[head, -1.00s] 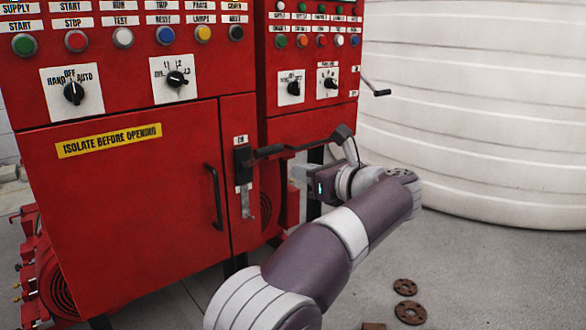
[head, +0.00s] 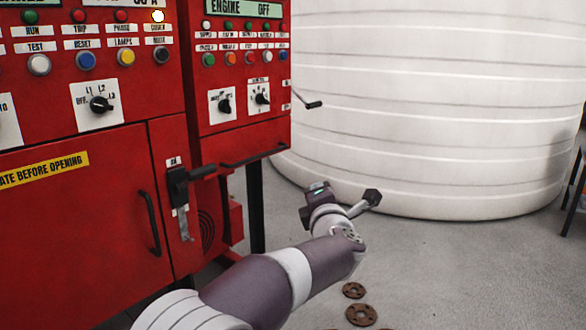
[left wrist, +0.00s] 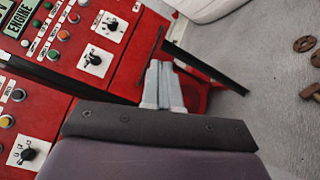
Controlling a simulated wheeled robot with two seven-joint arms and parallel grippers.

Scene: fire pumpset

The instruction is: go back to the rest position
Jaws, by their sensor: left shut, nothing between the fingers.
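My left arm reaches in from the bottom of the head view, and its gripper end (head: 320,192) is over open floor to the right of the red cabinet's isolator handle (head: 180,190). My right gripper is in neither view.
The red cabinet (head: 75,235) fills the left, with buttons and knobs above its door. A rail (head: 255,157) and a small crank (head: 310,104) stick out on its right. A large white tank (head: 430,100) stands behind. Rusty flanges (head: 354,290) lie on the clear grey floor.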

